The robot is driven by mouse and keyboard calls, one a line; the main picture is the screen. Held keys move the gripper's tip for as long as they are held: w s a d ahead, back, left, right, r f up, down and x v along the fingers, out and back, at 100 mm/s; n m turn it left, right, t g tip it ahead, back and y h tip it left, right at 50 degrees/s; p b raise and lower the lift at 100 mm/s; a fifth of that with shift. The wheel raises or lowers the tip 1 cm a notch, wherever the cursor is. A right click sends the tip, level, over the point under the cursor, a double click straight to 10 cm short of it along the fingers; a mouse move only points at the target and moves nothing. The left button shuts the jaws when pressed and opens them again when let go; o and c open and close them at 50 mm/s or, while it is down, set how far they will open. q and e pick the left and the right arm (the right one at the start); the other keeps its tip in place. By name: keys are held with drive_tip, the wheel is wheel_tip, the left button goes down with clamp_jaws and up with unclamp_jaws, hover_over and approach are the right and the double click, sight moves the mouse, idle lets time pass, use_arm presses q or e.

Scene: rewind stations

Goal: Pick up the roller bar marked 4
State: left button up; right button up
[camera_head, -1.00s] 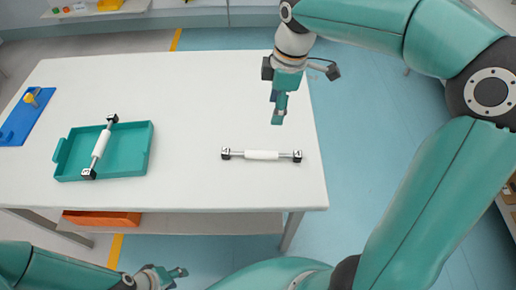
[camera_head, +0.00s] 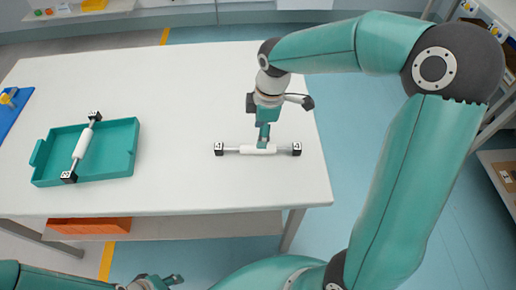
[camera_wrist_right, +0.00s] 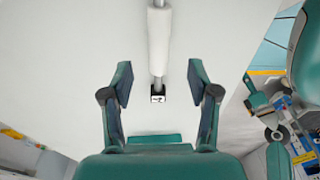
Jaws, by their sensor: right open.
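A roller bar (camera_head: 258,149) with a white sleeve and black end blocks lies on the white table near its right side. In the right wrist view the bar (camera_wrist_right: 158,45) runs upright in the picture, and its near end block (camera_wrist_right: 158,95) carries a white mark that looks like a turned 4. My right gripper (camera_head: 263,141) is just above the sleeve's middle in the head view. It is open, its fingers apart on either side of the bar's line in the wrist view, holding nothing. My left gripper (camera_head: 160,282) is at the bottom edge, partly cut off.
A second roller bar (camera_head: 82,147) lies tilted across a teal tray (camera_head: 115,168) on the left of the table (camera_head: 180,80). A blue board (camera_head: 10,112) is at the far left. An orange box (camera_head: 90,226) sits on the shelf below. The tabletop between tray and bar is clear.

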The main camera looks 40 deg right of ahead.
drive_tip(key=shift+w+a+f, duration=0.15)
drive_tip(key=shift+f, duration=1.6)
drive_tip(key=shift+w+a+f, duration=0.1)
drive_tip(key=shift+a+f, duration=0.05)
drive_tip(key=shift+f, duration=1.55)
clamp_jaws()
